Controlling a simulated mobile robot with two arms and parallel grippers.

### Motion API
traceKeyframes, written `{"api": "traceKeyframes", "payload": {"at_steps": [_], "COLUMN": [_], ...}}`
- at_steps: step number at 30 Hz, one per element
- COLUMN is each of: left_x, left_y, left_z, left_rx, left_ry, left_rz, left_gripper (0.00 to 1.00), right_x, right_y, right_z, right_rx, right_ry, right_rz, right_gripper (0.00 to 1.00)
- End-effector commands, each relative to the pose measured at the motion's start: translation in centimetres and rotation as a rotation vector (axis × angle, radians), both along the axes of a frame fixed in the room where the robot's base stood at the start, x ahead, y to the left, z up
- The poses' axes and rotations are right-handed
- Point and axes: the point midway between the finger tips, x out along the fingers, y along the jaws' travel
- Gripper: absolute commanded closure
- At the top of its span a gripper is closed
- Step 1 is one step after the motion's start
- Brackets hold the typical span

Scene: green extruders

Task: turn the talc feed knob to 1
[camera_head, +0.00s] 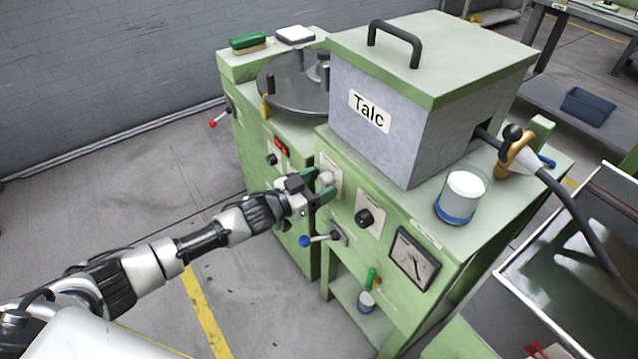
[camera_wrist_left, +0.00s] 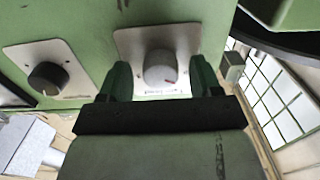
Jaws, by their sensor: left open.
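A light grey round knob (camera_head: 326,177) sits on a pale plate on the green machine front below the Talc hopper (camera_head: 385,115). In the left wrist view the grey knob (camera_wrist_left: 161,68) has a red mark toward the lower right in the picture; the plate's lettering is too small to read. My left gripper (camera_head: 325,187) is open, its green fingers on either side of the knob, with gaps visible on both sides in the wrist view. A black knob (camera_head: 364,218) on another plate is to the right; it also shows in the wrist view (camera_wrist_left: 47,78). My right gripper is not in view.
A blue-tipped lever (camera_head: 306,241) sticks out just below my left gripper. A dial gauge (camera_head: 413,259) is farther right on the front. A white-and-blue jar (camera_head: 461,197) stands on the machine top. A red-tipped lever (camera_head: 214,123) projects at the far left.

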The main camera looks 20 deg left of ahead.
Motion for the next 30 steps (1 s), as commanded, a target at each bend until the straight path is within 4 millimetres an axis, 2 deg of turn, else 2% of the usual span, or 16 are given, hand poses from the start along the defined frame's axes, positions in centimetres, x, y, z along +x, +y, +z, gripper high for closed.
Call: {"api": "traceKeyframes", "payload": {"at_steps": [1,9,11,20,30], "left_x": [-0.02,-0.03,-0.04,-0.03,-0.01], "left_y": [0.01,0.03,0.03,0.04,0.10], "left_z": [-0.01,-0.01,-0.01,-0.01,-0.04], "left_rx": [0.000,0.000,0.000,0.037,0.218], "left_ry": [0.000,0.000,0.000,-0.029,-0.171], "left_rz": [0.000,0.000,0.000,0.001,0.001], "left_gripper": [0.36,0.77,0.85,0.85,0.85], "right_x": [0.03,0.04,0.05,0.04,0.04], "right_y": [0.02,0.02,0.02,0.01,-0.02], "right_z": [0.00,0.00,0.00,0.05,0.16], "right_rx": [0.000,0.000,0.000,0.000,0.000], "right_ry": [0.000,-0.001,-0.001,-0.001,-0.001], "right_rz": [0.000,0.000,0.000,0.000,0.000], "right_gripper": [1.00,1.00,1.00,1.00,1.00]}}
